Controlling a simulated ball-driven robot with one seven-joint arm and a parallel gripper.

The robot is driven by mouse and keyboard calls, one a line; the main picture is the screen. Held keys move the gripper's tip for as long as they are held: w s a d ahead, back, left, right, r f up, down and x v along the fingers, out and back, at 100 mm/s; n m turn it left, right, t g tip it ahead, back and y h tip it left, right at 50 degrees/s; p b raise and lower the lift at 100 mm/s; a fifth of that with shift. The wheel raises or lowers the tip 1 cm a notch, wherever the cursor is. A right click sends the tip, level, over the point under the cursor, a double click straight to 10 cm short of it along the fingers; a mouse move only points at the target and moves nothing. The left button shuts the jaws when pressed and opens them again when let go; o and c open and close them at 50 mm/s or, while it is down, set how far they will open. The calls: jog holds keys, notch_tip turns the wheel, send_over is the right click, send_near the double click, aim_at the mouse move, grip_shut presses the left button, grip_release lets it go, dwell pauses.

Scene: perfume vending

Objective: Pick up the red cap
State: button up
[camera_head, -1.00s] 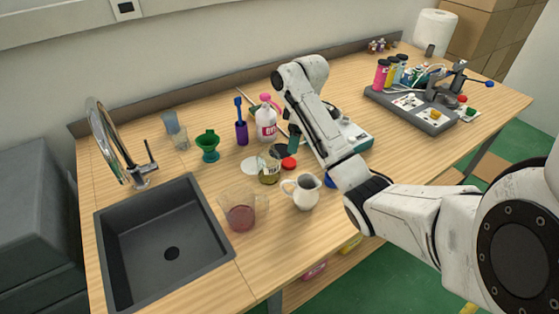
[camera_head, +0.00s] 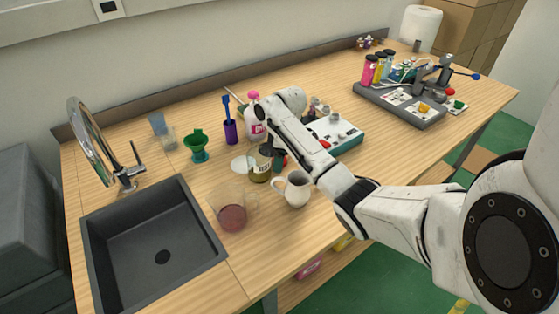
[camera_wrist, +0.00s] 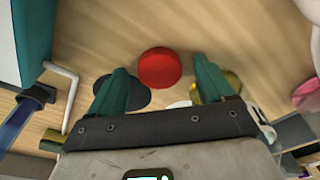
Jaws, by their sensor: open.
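The red cap (camera_wrist: 159,68) lies on the wooden table (camera_wrist: 120,30) in the wrist view, showing between the two teal fingers of my gripper (camera_wrist: 161,70). The fingers are apart, one on each side of the cap, and nothing is held. How far the fingertips are above the table is hard to tell. In the head view the gripper (camera_head: 278,158) points down beside the glass jar (camera_head: 260,166), and the cap is mostly hidden by it.
The white pitcher (camera_head: 296,190) and a glass beaker with red liquid (camera_head: 232,217) stand in front. A pink-capped bottle (camera_head: 255,112) stands behind. In the wrist view a dark disc (camera_wrist: 128,98) lies beside the left finger, and the jar's golden rim (camera_wrist: 228,80) is close to the right finger.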

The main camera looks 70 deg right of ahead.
jog(key=c, duration=1.1)
jog(key=shift+r, duration=0.15)
